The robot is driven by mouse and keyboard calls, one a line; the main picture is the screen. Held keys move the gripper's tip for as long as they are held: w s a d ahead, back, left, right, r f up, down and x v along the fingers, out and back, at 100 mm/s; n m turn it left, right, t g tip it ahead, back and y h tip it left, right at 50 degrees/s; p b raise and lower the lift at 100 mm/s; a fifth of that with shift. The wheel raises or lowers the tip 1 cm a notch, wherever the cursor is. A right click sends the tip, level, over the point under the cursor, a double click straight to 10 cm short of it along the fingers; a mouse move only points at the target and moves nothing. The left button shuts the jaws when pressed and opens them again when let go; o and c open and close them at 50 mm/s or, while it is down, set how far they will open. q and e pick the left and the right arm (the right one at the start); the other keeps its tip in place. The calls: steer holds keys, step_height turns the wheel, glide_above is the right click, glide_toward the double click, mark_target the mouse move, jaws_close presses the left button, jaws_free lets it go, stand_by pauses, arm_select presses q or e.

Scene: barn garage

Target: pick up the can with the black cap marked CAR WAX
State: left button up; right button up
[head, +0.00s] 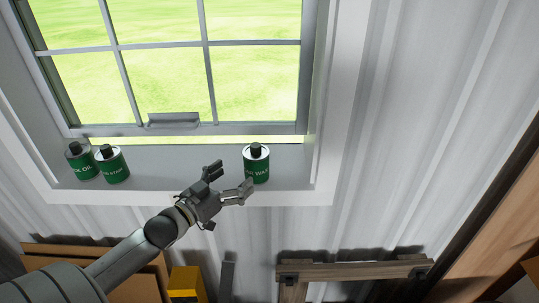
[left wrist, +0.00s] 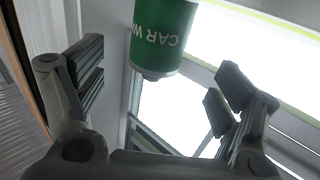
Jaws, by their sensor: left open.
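The CAR WAX can (head: 256,165) is green with a silver top and a black cap. It stands upright at the right end of the window sill (head: 215,185). My right gripper is not in view.
Two similar green cans, a left one (head: 81,163) and one beside it (head: 113,166), stand at the sill's left end. The window frame (head: 190,128) is behind the sill, and white trim (head: 325,150) stands right of the CAR WAX can. A yellow object (head: 186,285) is below.

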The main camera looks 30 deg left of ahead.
mark_target(247, 165)
arm_select(q)
steer(key=shift+w, duration=0.35)
steer(key=shift+w+d+r+b, duration=0.1)
steer(key=shift+w+r+b, duration=0.2)
steer(key=shift+w+b, duration=0.55)
steer(key=shift+w+d+f+b, duration=0.15)
steer(key=shift+w+b, duration=0.3)
steer(key=shift+w, duration=0.55)
steer(key=shift+w+b, duration=0.2)
steer(key=shift+b, duration=0.1)
steer(key=shift+w+d+b, duration=0.1)
steer(key=shift+w+b, duration=0.15)
steer(key=shift+b, duration=0.05)
steer(key=shift+w+d+r+b, duration=0.15)
steer(key=shift+w+b, duration=0.3)
steer(key=shift+w, duration=0.55)
steer(key=shift+w+d+r+b, duration=0.15)
steer(key=shift+w+b, duration=0.25)
steer(key=shift+w, duration=0.6)
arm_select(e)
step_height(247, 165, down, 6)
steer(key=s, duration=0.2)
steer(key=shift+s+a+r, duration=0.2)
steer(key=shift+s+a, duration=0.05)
arm_select(q)
steer(key=shift+c, duration=0.4)
